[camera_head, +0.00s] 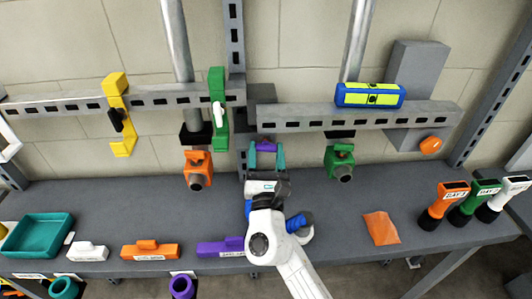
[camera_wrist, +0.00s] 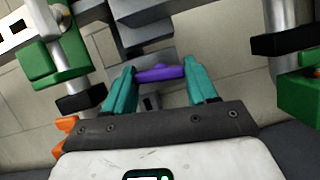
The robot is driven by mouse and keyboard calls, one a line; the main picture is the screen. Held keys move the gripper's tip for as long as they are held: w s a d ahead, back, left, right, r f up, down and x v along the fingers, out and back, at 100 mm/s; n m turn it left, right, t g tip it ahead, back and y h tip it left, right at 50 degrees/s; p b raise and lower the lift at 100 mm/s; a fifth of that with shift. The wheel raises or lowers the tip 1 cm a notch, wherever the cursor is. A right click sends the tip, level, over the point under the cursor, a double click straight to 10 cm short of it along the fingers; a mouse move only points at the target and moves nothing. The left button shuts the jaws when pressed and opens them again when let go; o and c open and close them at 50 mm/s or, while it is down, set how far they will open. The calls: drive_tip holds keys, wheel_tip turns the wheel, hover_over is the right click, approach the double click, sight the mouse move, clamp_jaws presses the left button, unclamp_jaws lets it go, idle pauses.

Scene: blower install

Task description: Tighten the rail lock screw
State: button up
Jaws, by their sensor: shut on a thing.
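A small purple wing-shaped piece (camera_head: 266,147), which looks like the head of the rail lock screw, sits below the grey bracket (camera_head: 262,94) at the gap between the two slotted rails. In the wrist view the purple piece (camera_wrist: 160,74) lies crosswise between the teal fingertips. My gripper (camera_head: 267,158) is shut on it, one finger at each end; it also shows in the wrist view (camera_wrist: 163,85). The screw's shaft is hidden, and I cannot tell how far in it sits. The right rail (camera_head: 300,117) and left rail (camera_head: 60,103) run along the wall.
An orange unit (camera_head: 198,167) and a green unit (camera_head: 341,160) hang on either side of my gripper. A green clamp (camera_head: 218,110) and a yellow clamp (camera_head: 118,112) sit on the left rail. Labelled blocks, a teal tray (camera_head: 38,234) and an orange sheet (camera_head: 381,228) lie on the bench.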

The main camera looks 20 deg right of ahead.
drive_tip(key=c, duration=0.4)
drive_tip(key=shift+f+m+b, duration=0.1)
drive_tip(key=shift+m+b, duration=0.25)
drive_tip(key=shift+m, duration=0.15)
drive_tip(key=shift+a+r+m+g+h+b, duration=0.1)
drive_tip(key=shift+m+g+h+b, duration=0.85)
drive_tip(key=shift+m, duration=2.3)
drive_tip(key=shift+a+r+m+g+h+b, duration=0.1)
drive_tip(key=shift+m+g+h+b, duration=0.2)
drive_tip(key=shift+m+g+b, duration=2.05)
drive_tip(key=shift+a+r+m+g+h+b, duration=0.1)
drive_tip(key=shift+m+g+h+b, duration=0.45)
drive_tip(key=shift+m, duration=3.55)
drive_tip(key=shift+d, duration=0.1)
